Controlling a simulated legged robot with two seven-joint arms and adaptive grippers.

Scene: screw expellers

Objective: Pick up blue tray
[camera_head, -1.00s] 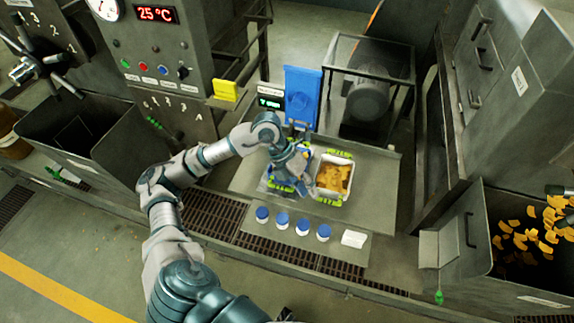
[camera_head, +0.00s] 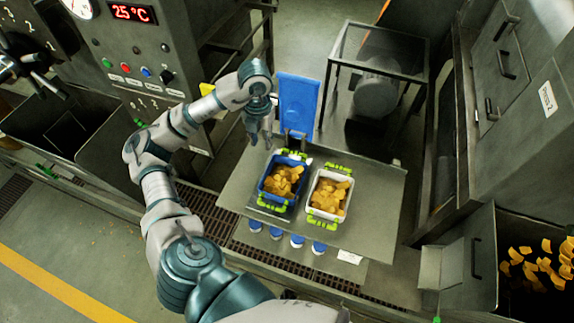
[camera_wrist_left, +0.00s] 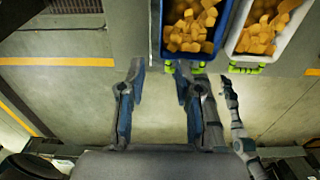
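The blue tray (camera_head: 272,197) holds yellow-orange chips and has green handles at its ends. It sits on the metal table beside a white tray of chips. In the left wrist view the blue tray (camera_wrist_left: 187,58) is at the top centre, with a green handle on its near edge. My left gripper (camera_head: 261,138) is above the table's left back edge, close to the tray's far end and apart from it. In the left wrist view its fingers (camera_wrist_left: 160,80) are spread with nothing between them. Grey arm parts at right there may be my right arm; its gripper state is unclear.
The white tray (camera_head: 325,213) stands close on the blue tray's right. A blue upright panel (camera_head: 297,101) rises behind the trays. The table (camera_head: 375,190) is bare at right.

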